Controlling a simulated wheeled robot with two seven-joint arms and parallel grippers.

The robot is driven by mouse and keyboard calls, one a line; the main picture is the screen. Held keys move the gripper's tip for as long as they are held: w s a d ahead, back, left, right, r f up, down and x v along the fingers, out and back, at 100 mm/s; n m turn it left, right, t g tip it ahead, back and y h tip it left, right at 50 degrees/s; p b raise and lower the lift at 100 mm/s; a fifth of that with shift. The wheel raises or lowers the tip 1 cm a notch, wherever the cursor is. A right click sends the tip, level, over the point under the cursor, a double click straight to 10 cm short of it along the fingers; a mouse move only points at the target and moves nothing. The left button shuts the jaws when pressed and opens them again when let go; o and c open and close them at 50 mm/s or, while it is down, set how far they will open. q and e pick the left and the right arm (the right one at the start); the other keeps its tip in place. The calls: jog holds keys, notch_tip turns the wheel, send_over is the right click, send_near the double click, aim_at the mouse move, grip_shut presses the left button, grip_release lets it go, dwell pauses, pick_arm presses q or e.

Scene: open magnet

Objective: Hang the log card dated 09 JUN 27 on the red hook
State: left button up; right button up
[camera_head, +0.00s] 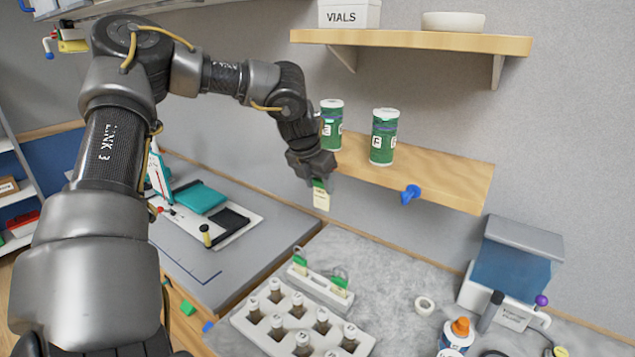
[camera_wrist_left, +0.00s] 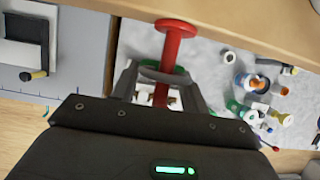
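My left gripper (camera_head: 318,180) is at the front edge of the lower shelf, with a pale log card (camera_head: 321,201) with a green top between its fingers. The card hangs down and its date cannot be read. In the left wrist view the red hook (camera_wrist_left: 175,30) rises between the fingers (camera_wrist_left: 160,90). A dark green loop (camera_wrist_left: 165,75) lies at the hook's shaft and appears to go around it. The hook is hidden behind my gripper in the head view. My right gripper is not in view.
A blue hook (camera_head: 410,193) is on the same shelf edge (camera_head: 455,188), to the right. Two green jars (camera_head: 383,138) stand on the shelf. Below are a card holder (camera_head: 318,288) with green-topped cards, a vial rack (camera_head: 262,338) and a white-and-blue box (camera_head: 510,262).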

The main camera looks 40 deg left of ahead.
pick_arm(q)
jog(key=o, duration=0.5)
jog(key=shift+s+f, duration=0.25)
jog(key=shift+f, duration=0.25)
jog(key=shift+r, duration=0.35)
jog(key=shift+w+b+v, duration=0.1)
jog(key=shift+b+v, duration=0.8)
jog(key=shift+v, duration=1.8)
jog(key=shift+w+b+v, duration=0.15)
jog(key=shift+b+v, duration=0.75)
jog(key=shift+v, duration=1.8)
jog(key=shift+r, duration=0.15)
